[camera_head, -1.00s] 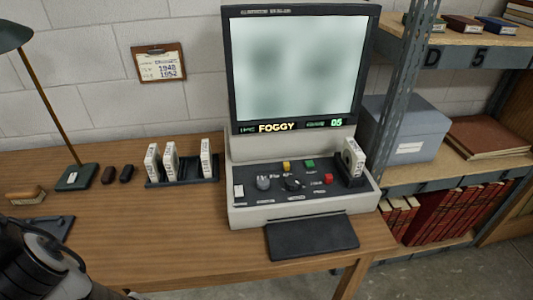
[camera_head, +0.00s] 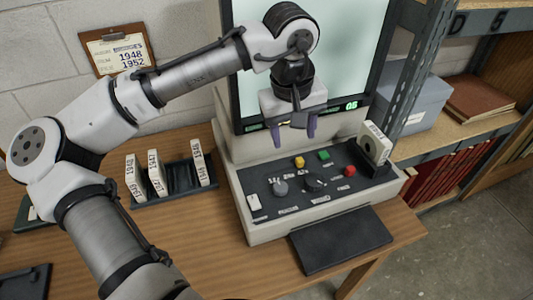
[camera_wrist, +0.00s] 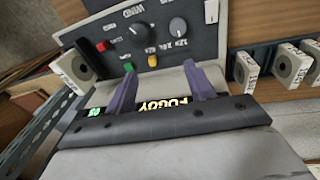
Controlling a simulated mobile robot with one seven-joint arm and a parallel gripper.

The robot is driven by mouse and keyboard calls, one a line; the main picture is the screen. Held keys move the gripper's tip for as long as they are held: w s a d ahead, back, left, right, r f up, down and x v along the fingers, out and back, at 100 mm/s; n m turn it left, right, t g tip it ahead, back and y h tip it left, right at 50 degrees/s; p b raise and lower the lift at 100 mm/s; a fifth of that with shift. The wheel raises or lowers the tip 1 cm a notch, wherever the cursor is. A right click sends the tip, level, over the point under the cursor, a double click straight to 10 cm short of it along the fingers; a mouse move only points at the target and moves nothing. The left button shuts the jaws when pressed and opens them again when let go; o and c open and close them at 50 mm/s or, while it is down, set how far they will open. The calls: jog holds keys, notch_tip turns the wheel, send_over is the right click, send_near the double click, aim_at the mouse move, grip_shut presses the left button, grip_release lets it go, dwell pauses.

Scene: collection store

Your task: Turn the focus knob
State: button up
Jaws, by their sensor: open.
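The reader's sloping control panel (camera_head: 262,172) carries a grey knob (camera_head: 280,187) at left and a black knob (camera_head: 315,183) to its right. In the wrist view the grey knob (camera_wrist: 178,26) has magnification-like marks beside it, and the black knob (camera_wrist: 137,32) is near the word WIND. I cannot tell which label reads focus. My gripper (camera_head: 291,135) hangs above the panel's back edge, in front of the screen (camera_head: 345,45), with purple fingers apart and empty. It touches neither knob. The wrist view shows the display word FOGGY (camera_wrist: 165,104) between the fingers (camera_wrist: 160,75).
Yellow (camera_head: 299,162), green (camera_head: 324,155) and red (camera_head: 350,171) buttons and a white switch (camera_head: 254,203) surround the knobs. A white reel box (camera_head: 376,143) stands at the panel's right. A rack (camera_head: 180,180) of boxes is left. A metal shelf post (camera_head: 408,60) rises at right.

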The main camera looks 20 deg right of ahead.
aim_at(281, 186)
jog(key=shift+n+g+y, duration=0.4)
jog(key=shift+y, duration=0.3)
jog(key=f, duration=0.5)
jog(key=a+f, duration=0.1)
jog(key=f, duration=0.4)
jog(key=a+f+p, duration=0.1)
jog(key=f, duration=0.4)
jog(key=shift+s, duration=0.2)
jog(key=c, duration=1)
